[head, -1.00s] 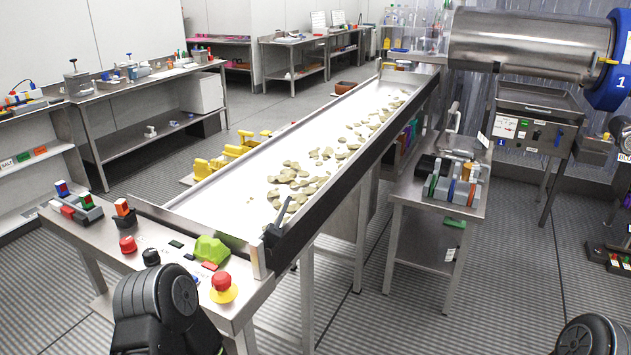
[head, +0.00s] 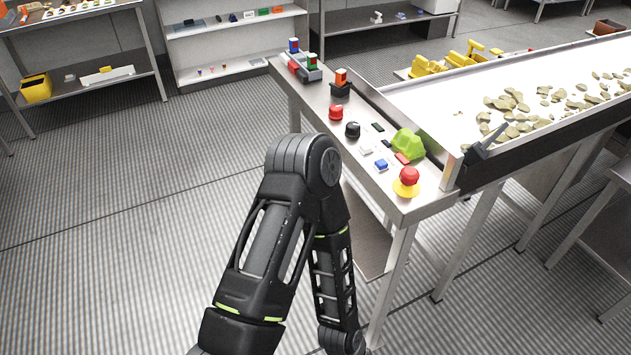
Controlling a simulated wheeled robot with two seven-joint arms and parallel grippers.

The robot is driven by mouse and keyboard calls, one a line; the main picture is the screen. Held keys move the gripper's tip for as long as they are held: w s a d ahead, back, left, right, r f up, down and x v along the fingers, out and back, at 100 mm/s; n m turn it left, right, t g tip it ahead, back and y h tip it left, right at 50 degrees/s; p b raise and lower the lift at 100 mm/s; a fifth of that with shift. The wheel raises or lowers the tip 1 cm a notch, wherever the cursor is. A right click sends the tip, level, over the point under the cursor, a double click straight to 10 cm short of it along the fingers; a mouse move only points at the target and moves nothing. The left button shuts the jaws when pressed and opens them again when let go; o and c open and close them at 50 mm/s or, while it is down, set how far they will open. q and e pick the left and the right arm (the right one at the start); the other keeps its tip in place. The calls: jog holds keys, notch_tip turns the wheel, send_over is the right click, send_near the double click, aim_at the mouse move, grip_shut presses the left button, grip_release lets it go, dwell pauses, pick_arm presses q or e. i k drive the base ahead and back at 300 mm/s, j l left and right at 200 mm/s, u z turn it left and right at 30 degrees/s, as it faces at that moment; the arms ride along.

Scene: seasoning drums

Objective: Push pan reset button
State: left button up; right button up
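A steel control table (head: 418,205) at the end of the vibrating pan carries the buttons. On it are a red round button (head: 336,112), a black knob (head: 352,130), a white button (head: 366,149) and a blue button (head: 381,165). A red mushroom button on a yellow base (head: 408,178) sits at the near corner. I cannot read which one is the pan reset. My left arm's elbow rises in front of the table, and its forearm drops toward the bottom edge. Its gripper is not visible, and my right arm is out of view.
A green lump (head: 408,143) sits beside the small switches. The pan (head: 440,95) with scattered chips runs up to the right. A small switch block (head: 304,68) is at the table's far end. Shelves (head: 235,50) stand behind. The floor on the left is clear.

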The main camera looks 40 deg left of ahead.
aim_at(381, 164)
jog(key=u, duration=1.05)
